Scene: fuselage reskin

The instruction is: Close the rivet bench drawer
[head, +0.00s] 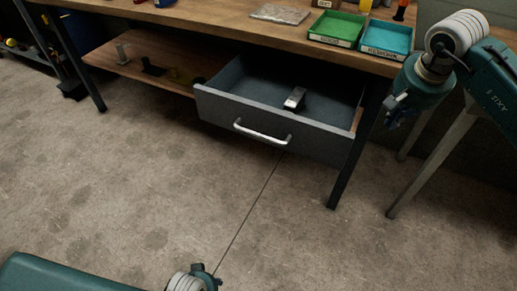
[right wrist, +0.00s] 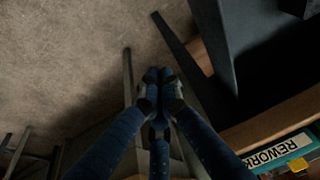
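The rivet bench drawer (head: 270,127) is grey and stands pulled out under the wooden bench top, with its inside showing. A silver bar handle (head: 262,132) is on its front. A small metal and black tool (head: 294,98) lies inside the drawer. My right gripper (head: 392,108) hangs to the right of the drawer, beside the bench's right leg and apart from the handle. In the right wrist view its fingers (right wrist: 155,76) are together with nothing seen between them. My left gripper (head: 207,275) shows only in part at the bottom edge, well below the drawer; its fingers cannot be made out.
The bench top (head: 225,20) carries a green tray (head: 337,29) and a teal tray (head: 387,38) at the right. A dark bench leg (head: 352,160) stands right of the drawer. A lower wooden shelf (head: 150,66) is at the left. The concrete floor before the drawer is clear.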

